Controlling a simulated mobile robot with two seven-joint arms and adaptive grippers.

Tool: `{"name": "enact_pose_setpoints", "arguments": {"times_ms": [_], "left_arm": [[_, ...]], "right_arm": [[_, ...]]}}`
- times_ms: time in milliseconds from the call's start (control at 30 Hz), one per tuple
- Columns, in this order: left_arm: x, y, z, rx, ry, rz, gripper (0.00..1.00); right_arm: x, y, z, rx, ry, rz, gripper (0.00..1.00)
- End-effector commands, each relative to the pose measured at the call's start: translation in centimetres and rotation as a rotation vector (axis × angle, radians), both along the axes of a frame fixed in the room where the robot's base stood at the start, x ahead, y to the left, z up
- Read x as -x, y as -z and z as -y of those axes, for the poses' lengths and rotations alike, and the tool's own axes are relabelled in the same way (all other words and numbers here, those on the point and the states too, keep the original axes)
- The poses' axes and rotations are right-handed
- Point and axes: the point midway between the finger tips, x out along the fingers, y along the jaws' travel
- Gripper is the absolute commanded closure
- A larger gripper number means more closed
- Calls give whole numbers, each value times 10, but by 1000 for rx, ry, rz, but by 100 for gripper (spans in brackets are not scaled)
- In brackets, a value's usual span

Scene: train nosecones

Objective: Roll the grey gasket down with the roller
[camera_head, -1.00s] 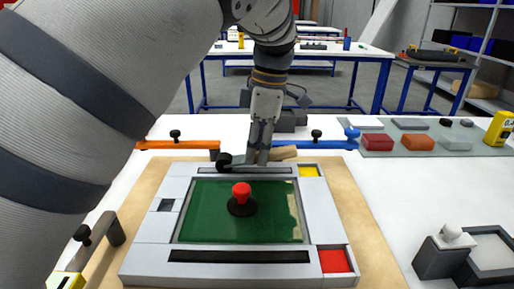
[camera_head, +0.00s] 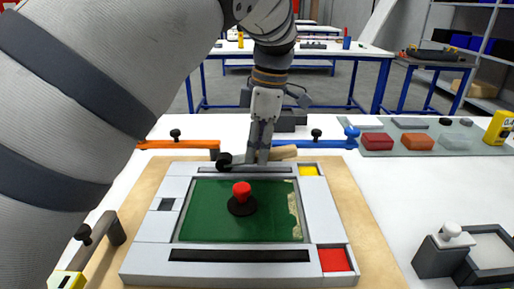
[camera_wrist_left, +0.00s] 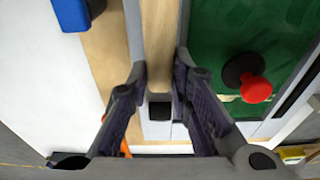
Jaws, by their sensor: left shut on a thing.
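My left gripper (camera_head: 257,160) is at the far edge of the grey-white frame and shut on the roller. The roller's wooden handle (camera_head: 284,152) sticks out to the right of the fingers, and its dark roller head (camera_head: 224,159) is to the left. In the left wrist view, the wooden handle (camera_wrist_left: 158,45) lies between the two fingers. A dark grey strip (camera_head: 275,170), which looks like the gasket, lies in the far slot of the frame, just below the gripper. I cannot tell whether the roller touches it. My right gripper is out of view.
A red knob (camera_head: 241,190) stands on the green panel (camera_head: 215,222). A similar dark strip (camera_head: 238,256) lies in the near slot. Orange (camera_head: 178,144) and blue (camera_head: 325,144) clamp bars lie behind the frame. Free white table is at the right (camera_head: 400,190).

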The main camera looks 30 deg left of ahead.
Motion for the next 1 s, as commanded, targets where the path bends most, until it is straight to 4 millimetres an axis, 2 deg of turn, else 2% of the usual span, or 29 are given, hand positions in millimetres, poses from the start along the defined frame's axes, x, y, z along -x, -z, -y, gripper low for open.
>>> {"name": "enact_pose_setpoints", "arguments": {"times_ms": [600,1000], "left_arm": [[-10,0,18,-2,1,1,100],[-10,-2,18,-2,1,5,100]], "right_arm": [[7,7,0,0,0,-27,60],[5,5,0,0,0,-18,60]]}}
